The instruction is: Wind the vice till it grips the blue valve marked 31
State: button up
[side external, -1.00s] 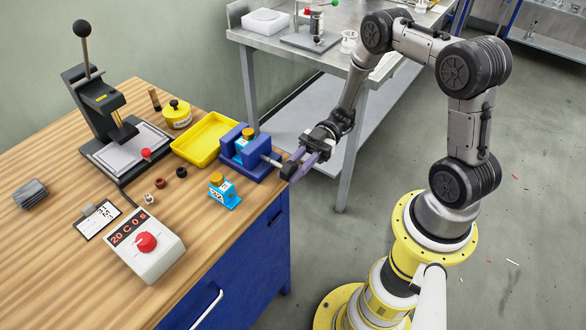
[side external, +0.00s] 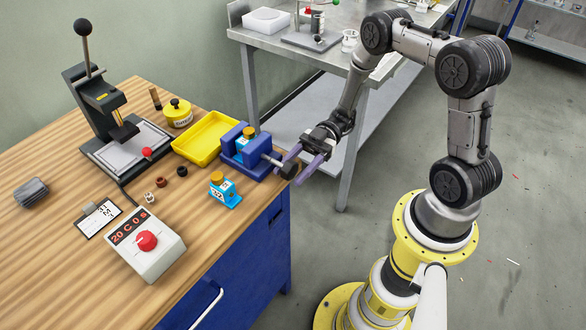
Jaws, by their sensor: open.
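The blue vice (side external: 262,172) stands at the right edge of the wooden bench, with its screw and dark handle knob (side external: 289,171) pointing right toward my arm. A blue valve with an orange cap (side external: 248,134) stands between the vice jaws; I cannot tell whether the jaws touch it, and its mark is not readable. A second blue valve with an orange cap (side external: 224,191) stands on the bench in front of the vice; its number is too small to read. My gripper (side external: 294,168) is open, its purple fingers spread at the handle knob. I cannot tell whether they touch it.
A yellow tray (side external: 187,150) lies just left of the vice. A lever press (side external: 97,108), a yellow round pot (side external: 177,115), small rings, a clipboard (side external: 97,218) and a control box with a red knob (side external: 145,258) stand farther left. A steel table (side external: 330,58) is behind.

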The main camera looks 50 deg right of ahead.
jog(key=d, duration=1.4)
jog(key=shift+a, duration=0.1)
